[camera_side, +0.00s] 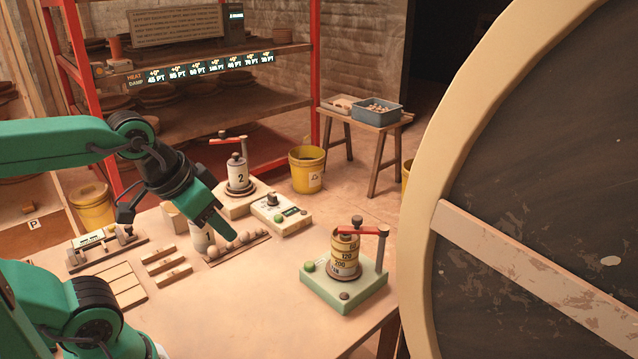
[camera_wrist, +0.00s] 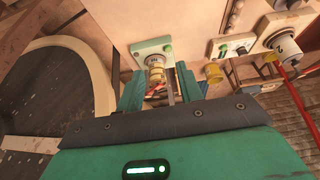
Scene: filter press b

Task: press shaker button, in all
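The sieve stack (camera_side: 345,250), with numbered bands, stands on a pale green base (camera_side: 330,287) on the table's right side. A green button (camera_side: 309,266) sits on the base's left corner, and a dark knob (camera_side: 345,296) is at its front. A red clamp arm (camera_side: 368,231) reaches over the stack. The stack (camera_wrist: 156,73) also shows in the wrist view between my fingers, well beyond them. My gripper (camera_side: 218,228) is raised left of the shaker, above a row of round knobs. In the wrist view its two fingers (camera_wrist: 160,92) are apart with nothing held.
A control box (camera_side: 282,213) with another green button (camera_side: 279,219) stands behind. A white cylinder marked 2 (camera_side: 239,176) stands on its own base beside it. Wooden blocks (camera_side: 165,262) lie at left. A large round wheel (camera_side: 520,200) fills the right. The front table is clear.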

